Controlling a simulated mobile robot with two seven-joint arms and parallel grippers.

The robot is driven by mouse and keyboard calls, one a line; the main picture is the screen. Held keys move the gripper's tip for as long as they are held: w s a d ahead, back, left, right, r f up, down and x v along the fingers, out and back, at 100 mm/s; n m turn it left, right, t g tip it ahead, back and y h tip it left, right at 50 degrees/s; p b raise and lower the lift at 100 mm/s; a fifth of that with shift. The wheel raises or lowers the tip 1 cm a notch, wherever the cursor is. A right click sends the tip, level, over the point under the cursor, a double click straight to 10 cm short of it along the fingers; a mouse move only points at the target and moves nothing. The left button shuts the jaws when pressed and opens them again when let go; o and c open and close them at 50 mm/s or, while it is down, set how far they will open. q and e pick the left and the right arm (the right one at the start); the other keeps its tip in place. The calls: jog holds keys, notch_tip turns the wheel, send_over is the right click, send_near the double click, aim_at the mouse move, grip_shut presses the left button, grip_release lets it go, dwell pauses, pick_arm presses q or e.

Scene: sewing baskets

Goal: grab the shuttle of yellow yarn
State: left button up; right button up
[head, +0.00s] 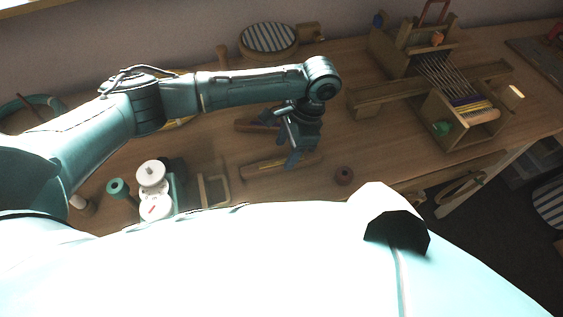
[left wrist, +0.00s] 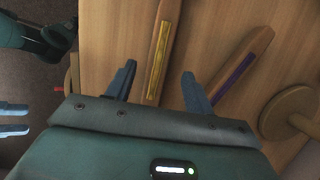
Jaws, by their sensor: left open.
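The shuttle of yellow yarn (head: 280,164) is a long wooden bar lying on the table below my left gripper (head: 284,140). In the left wrist view the yellow shuttle (left wrist: 160,61) runs lengthwise between the two blue fingertips of my left gripper (left wrist: 158,72). The gripper is open and empty, and I cannot tell how far its tips are above the shuttle. A similar wooden shuttle with purple yarn (left wrist: 236,72) lies to the right in that view. Two blue fingers of my right gripper (left wrist: 14,119) show apart at the left edge there.
A loom (head: 450,95) stands at the right. A striped round piece (head: 268,38) is at the back. White spools (head: 151,174) and a small wooden frame (head: 214,188) are at the left.

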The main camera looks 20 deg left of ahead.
pick_arm(q)
jog(key=x, duration=0.3)
jog(key=shift+s+f, duration=0.1)
jog(key=shift+f, duration=0.1)
jog(key=c, duration=1.1)
